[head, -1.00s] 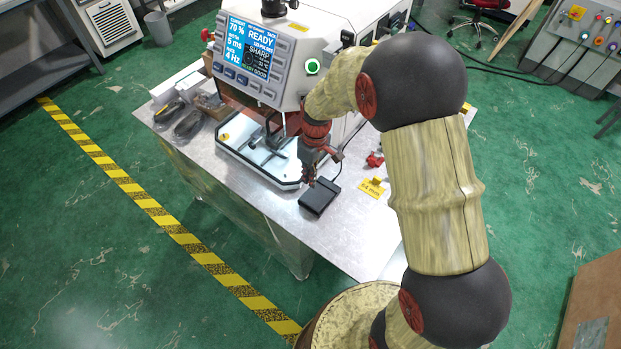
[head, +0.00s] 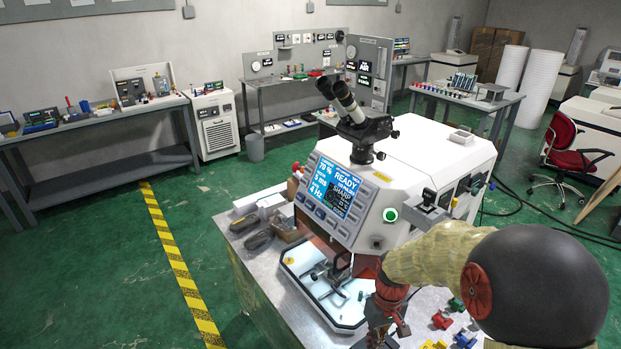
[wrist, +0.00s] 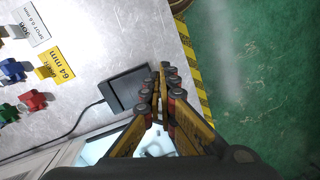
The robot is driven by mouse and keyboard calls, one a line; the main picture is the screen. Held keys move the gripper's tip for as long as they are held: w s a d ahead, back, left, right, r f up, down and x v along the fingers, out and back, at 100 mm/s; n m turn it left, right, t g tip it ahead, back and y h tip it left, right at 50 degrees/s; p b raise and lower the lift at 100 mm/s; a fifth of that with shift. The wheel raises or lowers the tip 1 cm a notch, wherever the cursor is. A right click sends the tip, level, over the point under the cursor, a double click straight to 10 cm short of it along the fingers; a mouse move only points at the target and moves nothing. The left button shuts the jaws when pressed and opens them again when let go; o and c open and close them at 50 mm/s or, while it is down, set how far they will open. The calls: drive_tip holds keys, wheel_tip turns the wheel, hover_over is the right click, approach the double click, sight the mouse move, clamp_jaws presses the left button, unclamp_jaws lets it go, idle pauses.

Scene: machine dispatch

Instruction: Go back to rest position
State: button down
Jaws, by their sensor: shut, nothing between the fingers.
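My gripper (wrist: 161,98) is shut and empty. In the wrist view its closed fingers are above the table's edge, beside a black pedal (wrist: 126,88) with a cable. In the head view my gripper (head: 384,330) is at the front right of the machine's white work tray (head: 318,313), partly cut off by the bottom edge. My arm hides part of the machine's right side and the table.
The metal table (wrist: 100,28) bears coloured pieces, a red one (wrist: 34,101) among them, and a yellow 64 mm card (wrist: 57,66). Dark items (head: 258,239) lie left of the machine. Green floor (head: 110,270) with a yellow-black stripe (head: 177,262) is clear at left. A red chair (head: 568,150) stands right.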

drive_tip(key=s+d+r+m+t+b, duration=0.1)
drive_tip(key=s+r+m+t+b, duration=0.2)
drive_tip(key=s+r, duration=1.3)
wheel_tip(320, 180, up, 4)
drive_tip(key=t+b, duration=0.3)
drive_tip(key=t, duration=0.1)
drive_tip(key=shift+s+d+h+b, duration=0.35)
drive_tip(key=shift+h, duration=0.05)
